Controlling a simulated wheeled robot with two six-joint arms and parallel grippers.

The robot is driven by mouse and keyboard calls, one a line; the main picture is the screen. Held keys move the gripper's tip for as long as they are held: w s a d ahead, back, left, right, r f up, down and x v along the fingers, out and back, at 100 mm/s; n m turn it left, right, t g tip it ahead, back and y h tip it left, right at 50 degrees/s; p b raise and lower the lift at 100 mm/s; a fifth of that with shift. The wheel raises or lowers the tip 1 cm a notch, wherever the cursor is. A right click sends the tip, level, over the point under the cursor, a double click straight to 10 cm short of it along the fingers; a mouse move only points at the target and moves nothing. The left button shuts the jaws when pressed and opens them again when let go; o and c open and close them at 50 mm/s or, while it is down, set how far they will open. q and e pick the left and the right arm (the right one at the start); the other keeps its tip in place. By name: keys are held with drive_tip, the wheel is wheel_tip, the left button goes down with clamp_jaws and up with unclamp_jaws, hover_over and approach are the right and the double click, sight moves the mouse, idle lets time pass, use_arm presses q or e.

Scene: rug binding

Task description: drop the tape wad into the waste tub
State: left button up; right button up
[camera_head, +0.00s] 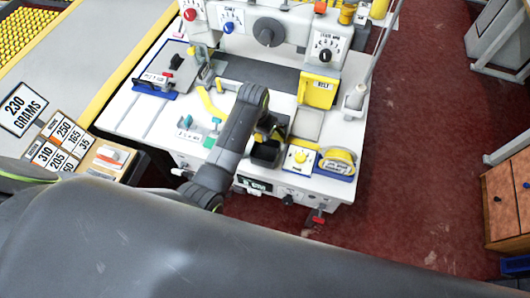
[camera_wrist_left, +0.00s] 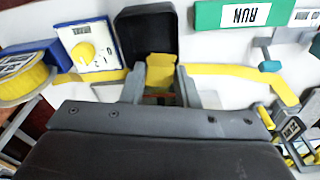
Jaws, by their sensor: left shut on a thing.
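My left gripper (camera_wrist_left: 160,85) is shut on a small yellow piece, the tape wad (camera_wrist_left: 160,72), seen between its two grey fingers in the left wrist view. The black open-topped waste tub (camera_wrist_left: 147,22) stands just beyond the fingertips there, and the wad overlaps its lower edge in the picture. In the head view the left gripper (camera_head: 272,132) is over the white machine bed, right by the black tub (camera_head: 266,153). Whether the wad is above the tub's opening I cannot tell. My right gripper is not in view.
A dial box (camera_head: 299,157) and a yellow tape roll (camera_head: 338,162) stand right of the tub. A green RUN block (camera_wrist_left: 238,14) and yellow strips (camera_wrist_left: 235,73) lie near the gripper. A yellow BELT box (camera_head: 318,91) stands behind. Red floor (camera_head: 420,140) is open at right.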

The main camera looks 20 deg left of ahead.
use_arm(q)
drive_tip(key=shift+f, duration=0.6)
drive_tip(key=o, duration=1)
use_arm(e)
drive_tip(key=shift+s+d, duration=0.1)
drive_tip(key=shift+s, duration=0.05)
